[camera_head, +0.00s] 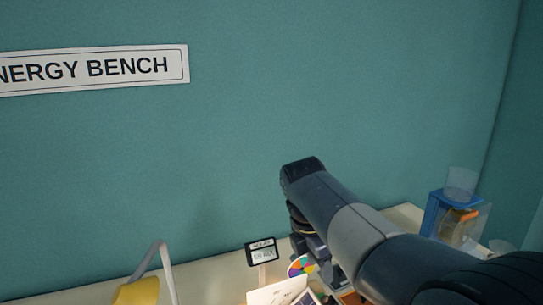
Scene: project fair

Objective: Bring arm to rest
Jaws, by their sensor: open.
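My arm (355,228) reaches in from the lower right, and its wrist end bends down in front of the teal wall. My gripper (320,262) hangs below the wrist, low over the bench, and is partly hidden by the arm. Its jaws are open, and nothing shows held between them. A colour-segmented disc (300,265) is close beside it on the left; I cannot tell whether they touch.
A small display (261,251) stands left of the gripper, above a pale card (278,293). A yellow object (138,291) and grey curved tube (152,256) are at lower left. A blue device (435,213) with clear panels stands right. The bench (215,277) backs onto the wall.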

